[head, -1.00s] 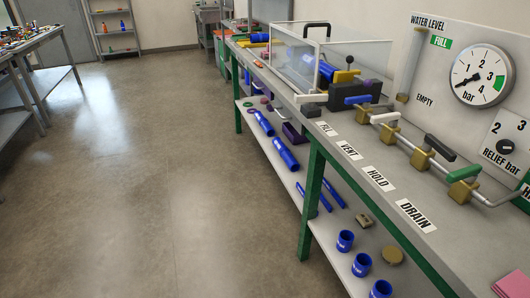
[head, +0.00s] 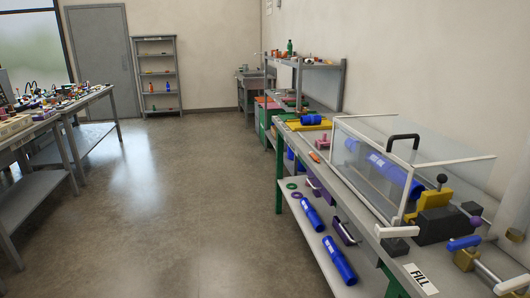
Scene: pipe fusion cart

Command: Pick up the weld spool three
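Several blue pipe pieces that look like spools are in the head view. One blue spool (head: 311,213) and another nearer one (head: 340,261) lie on the lower shelf of the right bench. A blue pipe (head: 390,172) is inside the clear-walled box on the bench top. A short blue piece (head: 311,120) lies on a yellow holder farther back. White markings on them are too small to read, so I cannot tell which is spool three. Neither of my grippers is in view.
The clear box (head: 362,150) with a black handle stands on the right bench. A lever valve (head: 466,254) and a FILL label (head: 421,279) are at the near end. Cluttered tables (head: 42,120) stand left, a shelf rack (head: 157,75) at the back. The middle floor is open.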

